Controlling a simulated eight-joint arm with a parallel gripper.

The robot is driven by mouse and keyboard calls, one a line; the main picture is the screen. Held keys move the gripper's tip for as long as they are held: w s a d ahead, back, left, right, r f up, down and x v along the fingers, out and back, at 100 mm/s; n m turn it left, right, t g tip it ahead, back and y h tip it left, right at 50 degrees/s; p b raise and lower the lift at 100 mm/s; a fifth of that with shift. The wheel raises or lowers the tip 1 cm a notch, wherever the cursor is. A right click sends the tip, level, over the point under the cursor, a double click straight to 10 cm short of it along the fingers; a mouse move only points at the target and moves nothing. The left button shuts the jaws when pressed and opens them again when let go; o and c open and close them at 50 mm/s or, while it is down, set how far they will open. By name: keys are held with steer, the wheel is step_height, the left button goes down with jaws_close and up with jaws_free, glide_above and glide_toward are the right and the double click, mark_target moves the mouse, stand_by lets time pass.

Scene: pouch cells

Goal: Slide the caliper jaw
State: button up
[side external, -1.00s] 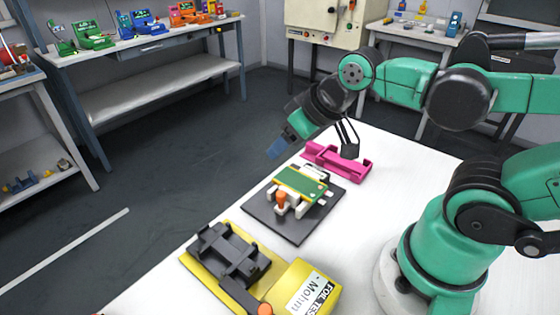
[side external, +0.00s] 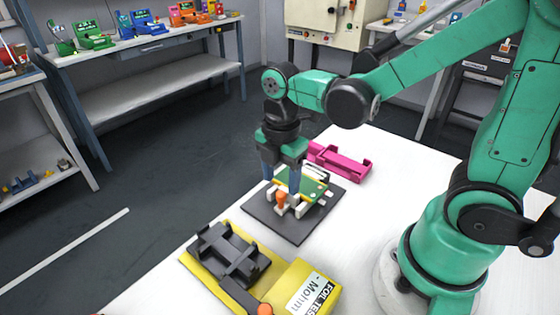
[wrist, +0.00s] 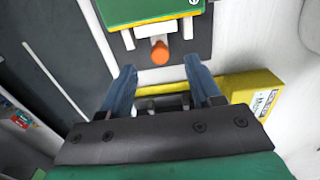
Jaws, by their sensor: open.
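The caliper fixture is a green-topped block (side external: 308,187) with pale jaw parts on a dark base plate (side external: 262,212). An orange knob (side external: 281,201) stands on its near side. In the wrist view the green block (wrist: 150,10) is at the top and the orange knob (wrist: 160,52) lies just below it. My gripper (side external: 281,186) points down over the fixture, open and empty. In the wrist view its two blue fingers (wrist: 159,72) are wide apart, with the knob just beyond the gap between their tips. Contact with the fixture cannot be told.
A yellow foil tester (side external: 297,284) with a black cradle (side external: 230,255) stands nearer the camera. A magenta holder (side external: 340,162) lies behind the fixture. The white table (side external: 370,215) is clear to the right. Its left edge is close to the fixture.

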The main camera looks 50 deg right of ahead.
mark_target(281, 193)
steer(key=shift+f, duration=1.55)
jaws_close()
